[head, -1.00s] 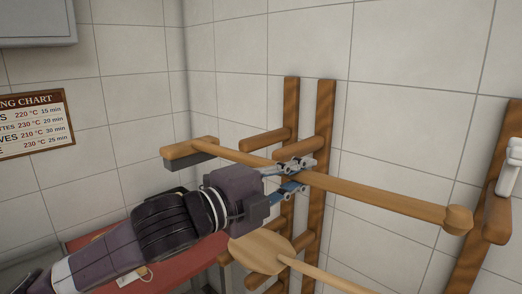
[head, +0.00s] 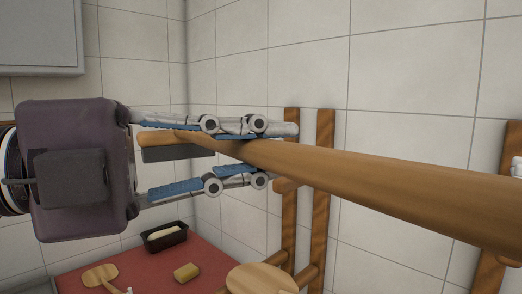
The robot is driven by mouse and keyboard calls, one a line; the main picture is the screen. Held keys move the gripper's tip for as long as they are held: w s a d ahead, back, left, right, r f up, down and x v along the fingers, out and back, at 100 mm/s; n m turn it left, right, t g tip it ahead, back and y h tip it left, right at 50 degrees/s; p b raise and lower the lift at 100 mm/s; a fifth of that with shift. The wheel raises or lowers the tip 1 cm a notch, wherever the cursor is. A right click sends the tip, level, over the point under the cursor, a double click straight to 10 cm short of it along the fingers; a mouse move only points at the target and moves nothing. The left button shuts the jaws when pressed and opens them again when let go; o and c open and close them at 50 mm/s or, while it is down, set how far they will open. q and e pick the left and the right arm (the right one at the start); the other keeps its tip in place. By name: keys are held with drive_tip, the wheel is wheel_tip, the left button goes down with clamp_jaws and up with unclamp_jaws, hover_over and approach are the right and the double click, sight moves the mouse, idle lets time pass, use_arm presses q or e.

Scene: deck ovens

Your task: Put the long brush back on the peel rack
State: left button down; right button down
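My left gripper (head: 270,153) comes in from the left, close to the camera. Its two fingers lie above and below the wooden handle of the long brush (head: 380,185) and appear closed on it. The brush head (head: 178,153), with a dark underside, is on the left, between the fingers and partly hidden by them. The handle runs to the right, growing larger toward the camera, and leaves the frame at the right edge. The peel rack (head: 324,130) is behind, with upright wooden posts and pegs; the handle covers part of it. My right gripper is not in view.
A wooden peel (head: 262,279) shows low by the rack. On the red surface (head: 215,262) lie a dark loaf tin (head: 164,237), a yellowish block (head: 186,272) and a wooden paddle (head: 98,276). A pale object (head: 517,167) shows at the right edge. Tiled walls stand behind.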

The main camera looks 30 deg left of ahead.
use_arm(q)
drive_tip(key=w+d+f+n+t+y+p, duration=0.1)
drive_tip(key=w+d+p, duration=0.3)
drive_tip(key=w, duration=0.9)
drive_tip(key=w+d+n+t+y+p, duration=0.15)
drive_tip(key=w+d, duration=0.35)
drive_tip(key=w, duration=0.8)
drive_tip(key=w+d+f+n+t+y+p, duration=0.15)
drive_tip(key=w+d+p, duration=0.3)
drive_tip(key=w, duration=0.75)
drive_tip(key=shift+w+d+f+m+g+b, duration=0.1)
drive_tip(key=shift+f+m+g+b, duration=0.1)
drive_tip(key=shift+f+b, duration=0.6)
drive_tip(key=shift+w+d+f+m+g+b, duration=0.1)
drive_tip(key=shift+f+g+b, duration=0.1)
drive_tip(key=shift+f+b, duration=0.55)
drive_tip(key=c, duration=1.8)
unclamp_jaws()
drive_tip(key=shift+o, duration=0.2)
